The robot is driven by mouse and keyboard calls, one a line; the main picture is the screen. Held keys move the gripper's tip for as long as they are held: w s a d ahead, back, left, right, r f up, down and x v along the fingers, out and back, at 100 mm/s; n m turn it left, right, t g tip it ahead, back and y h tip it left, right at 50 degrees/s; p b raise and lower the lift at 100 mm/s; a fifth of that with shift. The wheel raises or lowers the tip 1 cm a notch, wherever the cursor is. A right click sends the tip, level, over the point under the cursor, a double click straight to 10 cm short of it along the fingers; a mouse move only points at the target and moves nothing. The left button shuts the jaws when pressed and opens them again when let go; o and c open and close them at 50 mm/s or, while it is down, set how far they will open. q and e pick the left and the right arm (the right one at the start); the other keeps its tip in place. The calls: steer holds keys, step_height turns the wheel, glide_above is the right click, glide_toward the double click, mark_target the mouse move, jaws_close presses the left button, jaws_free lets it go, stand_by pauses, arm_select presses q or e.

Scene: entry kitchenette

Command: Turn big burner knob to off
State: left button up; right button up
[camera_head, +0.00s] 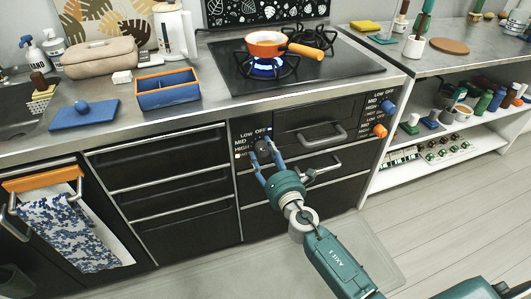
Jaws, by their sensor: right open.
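A dark knob (263,151) sits on the left control panel of the black stove front, beside LOW, OFF, MID and HIGH labels. My right gripper (262,155) is open, with its blue fingers on either side of this knob; I cannot tell whether they touch it. A lit burner (266,68) shows a blue flame under an orange pan (266,43) on the black cooktop (345,70). A blue knob (388,107) and an orange knob (380,131) sit on the right control panel. The left gripper is not in view.
Drawer handles (322,138) stick out to the right of my right gripper. A patterned towel (70,230) hangs at the left. Open shelves (445,145) stand at the right.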

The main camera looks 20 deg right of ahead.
steer(key=shift+w, duration=0.3)
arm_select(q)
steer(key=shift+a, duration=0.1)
arm_select(e)
steer(key=c, duration=1.1)
steer(key=shift+c, duration=0.3)
